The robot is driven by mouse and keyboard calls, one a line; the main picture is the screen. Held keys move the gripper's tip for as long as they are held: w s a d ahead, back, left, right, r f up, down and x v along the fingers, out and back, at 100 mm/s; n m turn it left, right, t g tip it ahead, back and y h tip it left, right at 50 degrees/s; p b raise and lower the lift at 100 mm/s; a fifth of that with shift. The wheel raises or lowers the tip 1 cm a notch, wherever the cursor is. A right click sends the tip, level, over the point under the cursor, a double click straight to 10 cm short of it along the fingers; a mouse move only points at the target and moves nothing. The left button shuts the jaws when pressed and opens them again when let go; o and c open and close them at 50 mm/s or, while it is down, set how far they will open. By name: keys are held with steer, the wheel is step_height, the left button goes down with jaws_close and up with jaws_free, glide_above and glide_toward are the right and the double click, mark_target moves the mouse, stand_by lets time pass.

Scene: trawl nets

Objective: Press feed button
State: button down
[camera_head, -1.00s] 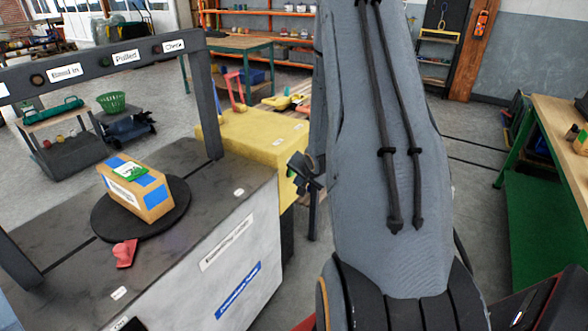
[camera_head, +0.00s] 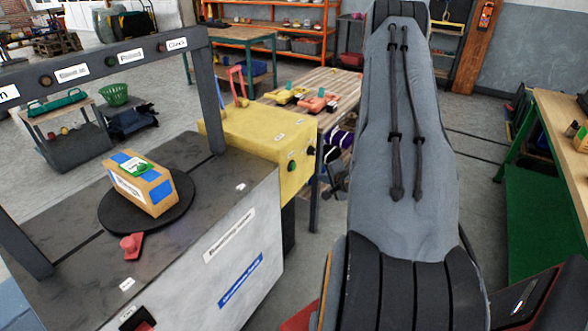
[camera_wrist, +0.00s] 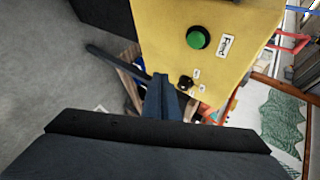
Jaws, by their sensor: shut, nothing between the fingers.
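The green feed button (camera_wrist: 198,38) sits on the face of a yellow box (camera_wrist: 160,30), beside a white label that reads "Feed", in the wrist view. In the head view the green button (camera_head: 291,168) is on the right-hand face of the yellow box (camera_head: 255,135). A black knob (camera_wrist: 185,82) is on the same face. My gripper (camera_wrist: 160,80) is shut and empty. Its tips appear below and left of the button in the wrist view, apart from it. In the head view my gripper (camera_head: 336,181) shows partly, to the right of the button.
A grey machine (camera_head: 245,220) with a dark turntable (camera_head: 115,215), a wrapped box (camera_head: 140,185) and a red part (camera_head: 131,245) adjoins the yellow box. A slatted table (camera_head: 335,85) stands behind. A green-framed bench (camera_head: 570,120) is at the right, with open floor between.

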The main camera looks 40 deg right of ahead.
steer(key=w+a+b, duration=0.2)
steer(key=w+a, duration=0.1)
steer(key=w, duration=0.4)
steer(key=shift+w, duration=0.3)
steer(key=shift+w+a, duration=0.15)
stand_by(1.8)
steer(key=shift+w+a, duration=0.1)
steer(key=shift+w, duration=0.2)
steer(key=shift+w+a, duration=0.2)
steer(key=shift+w, duration=0.3)
stand_by(0.8)
steer(key=shift+s, duration=0.1)
steer(key=shift+s+d, duration=0.35)
steer(key=shift+s, duration=0.4)
steer(key=shift+s, duration=0.15)
steer(key=s, duration=0.1)
steer(key=s+d+p, duration=0.1)
steer(key=s, duration=0.1)
steer(key=s+d+p, duration=0.1)
steer(key=shift+s, duration=0.2)
